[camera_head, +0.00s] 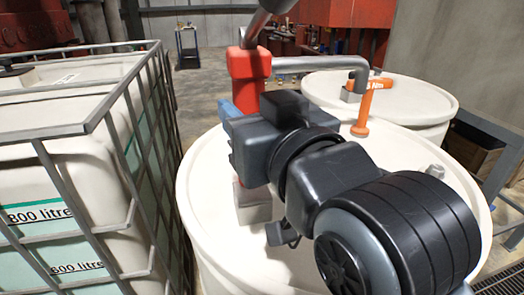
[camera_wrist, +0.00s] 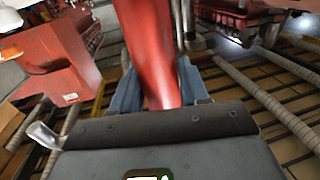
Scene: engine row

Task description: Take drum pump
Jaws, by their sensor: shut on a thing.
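The drum pump (camera_head: 248,68) has a red body, a grey spout reaching right and a dark grey handle on top. It is upright above the near white drum (camera_head: 208,205). My gripper (camera_head: 235,118) is shut on its red body, with a blue finger showing at the left. In the wrist view the red body (camera_wrist: 150,45) stands between the two blue fingers of my gripper (camera_wrist: 158,88).
A caged white tank (camera_head: 60,165) stands close on the left. A second white drum (camera_head: 425,98) stands behind right, near a grey wall. An orange tool (camera_head: 366,105) with a T-shaped top stands near the spout's end. Open floor (camera_head: 200,95) lies behind.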

